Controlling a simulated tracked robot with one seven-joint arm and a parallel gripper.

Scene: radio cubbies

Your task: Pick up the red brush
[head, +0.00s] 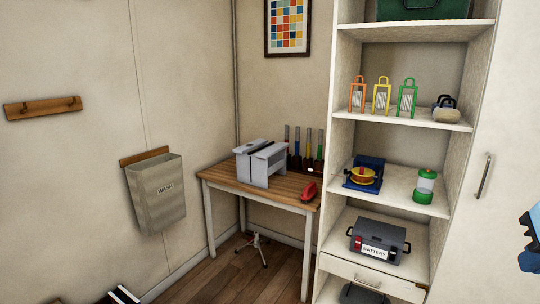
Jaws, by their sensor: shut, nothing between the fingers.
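A small red object, which looks like the red brush (309,191), lies on the wooden table (225,178) near its right front corner, close to the shelf unit. Its bristles are too small to make out. I cannot make out my gripper's fingers in the head view.
A grey box-like device (262,163) stands left of the brush, with several upright tools in a rack (304,160) behind. The open shelf unit (343,100) holds lanterns, a reel and a battery box (379,240). A small tripod (256,245) stands on the floor. A wall bin (156,193) hangs left.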

